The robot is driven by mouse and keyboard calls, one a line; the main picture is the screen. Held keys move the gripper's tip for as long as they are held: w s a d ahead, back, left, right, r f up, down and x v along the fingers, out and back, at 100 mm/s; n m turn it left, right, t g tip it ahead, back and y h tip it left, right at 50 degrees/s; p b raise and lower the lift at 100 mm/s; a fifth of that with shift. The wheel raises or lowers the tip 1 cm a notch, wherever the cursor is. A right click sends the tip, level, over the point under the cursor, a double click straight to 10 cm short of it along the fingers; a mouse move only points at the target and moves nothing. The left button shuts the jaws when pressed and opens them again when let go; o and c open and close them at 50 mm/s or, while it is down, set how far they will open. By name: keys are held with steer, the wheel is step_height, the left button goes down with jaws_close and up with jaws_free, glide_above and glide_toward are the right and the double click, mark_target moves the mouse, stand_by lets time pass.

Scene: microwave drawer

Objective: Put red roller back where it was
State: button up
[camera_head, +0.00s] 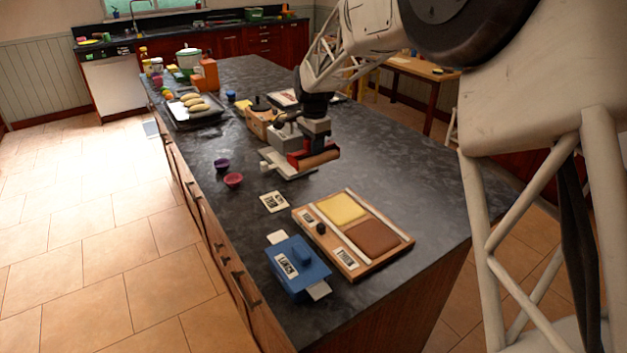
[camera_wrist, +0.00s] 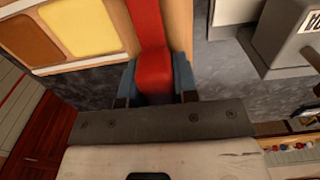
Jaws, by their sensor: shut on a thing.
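The red roller (camera_head: 298,160) is in my gripper (camera_head: 315,143), above the dark counter, around the middle of the head view. A brown-tan part shows at its right side. In the wrist view my gripper (camera_wrist: 155,90) has its blue-grey fingertips on both sides of the red roller (camera_wrist: 154,70). The jaws are shut on it. Part of the roller is hidden by my gripper. I cannot tell how high it is above the counter.
A wooden tray (camera_head: 382,215) with yellow and brown pads lies in front, beside a blue box (camera_head: 298,268). A small label card (camera_head: 273,201), a pink bowl (camera_head: 233,180) and a purple bowl (camera_head: 221,165) are near the left edge. The counter's right side is clear.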

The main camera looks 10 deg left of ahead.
steer(key=shift+f, duration=2.45)
steer(key=shift+f, duration=0.15)
steer(key=shift+f, duration=2.4)
steer(key=shift+f, duration=0.2)
